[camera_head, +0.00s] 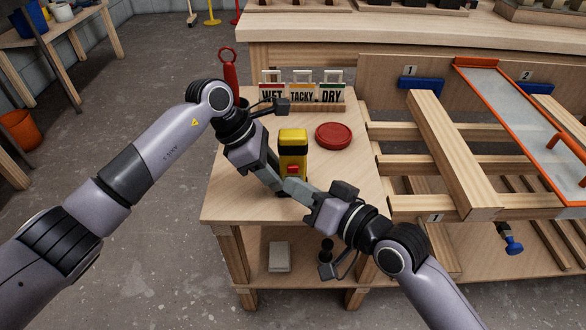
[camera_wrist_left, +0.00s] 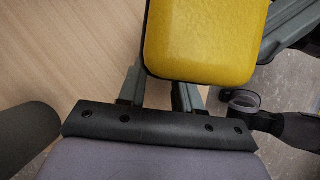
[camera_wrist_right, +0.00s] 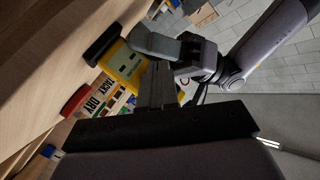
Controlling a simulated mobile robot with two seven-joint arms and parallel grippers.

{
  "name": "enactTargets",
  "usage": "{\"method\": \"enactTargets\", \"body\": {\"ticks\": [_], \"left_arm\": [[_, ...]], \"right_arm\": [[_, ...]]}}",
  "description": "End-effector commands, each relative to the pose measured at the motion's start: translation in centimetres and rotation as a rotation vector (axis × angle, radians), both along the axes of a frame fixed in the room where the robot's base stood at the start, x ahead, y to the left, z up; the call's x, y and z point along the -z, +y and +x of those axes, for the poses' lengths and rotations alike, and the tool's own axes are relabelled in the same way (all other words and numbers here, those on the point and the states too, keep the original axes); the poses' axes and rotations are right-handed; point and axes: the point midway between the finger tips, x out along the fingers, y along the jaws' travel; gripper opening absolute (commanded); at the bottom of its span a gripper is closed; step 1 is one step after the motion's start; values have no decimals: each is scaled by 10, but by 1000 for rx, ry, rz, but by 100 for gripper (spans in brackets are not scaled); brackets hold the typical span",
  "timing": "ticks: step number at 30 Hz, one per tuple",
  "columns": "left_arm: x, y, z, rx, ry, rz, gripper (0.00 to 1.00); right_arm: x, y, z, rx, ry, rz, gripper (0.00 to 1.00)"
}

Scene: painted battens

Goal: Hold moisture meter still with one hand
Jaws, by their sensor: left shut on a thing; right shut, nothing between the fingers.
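The moisture meter (camera_head: 292,142) is a yellow block with a black band and a red patch on its front. It appears upright over the small wooden table. My left gripper (camera_head: 274,178) is shut on it at its lower left side. Its yellow end fills the top of the left wrist view (camera_wrist_left: 205,40). My right gripper (camera_head: 292,187) is shut and empty, its fingertips close to the meter's lower front; I cannot tell whether they touch it. The meter also shows beyond the shut fingers in the right wrist view (camera_wrist_right: 122,62).
A red round lid (camera_head: 333,135) lies right of the meter. Behind stands a rack (camera_head: 300,106) with WET, TACKY and DRY cards. A red-handled tool (camera_head: 229,72) stands at back left. Wooden battens (camera_head: 450,150) and an orange-edged tray (camera_head: 515,105) are at right.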

Motion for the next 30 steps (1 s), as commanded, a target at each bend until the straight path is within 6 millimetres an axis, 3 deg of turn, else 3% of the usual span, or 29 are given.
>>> {"method": "enactTargets", "body": {"ticks": [8, 22, 30], "left_arm": [[0, 0, 0, 0, 1, 0, 7], [0, 0, 0, 0, 1, 0, 7], [0, 0, 0, 0, 1, 0, 7]], "right_arm": [[0, 0, -2, 0, 1, 1, 0], [0, 0, -45, -1, 2, 2, 0], [0, -1, -50, 0, 1, 1, 0]]}}
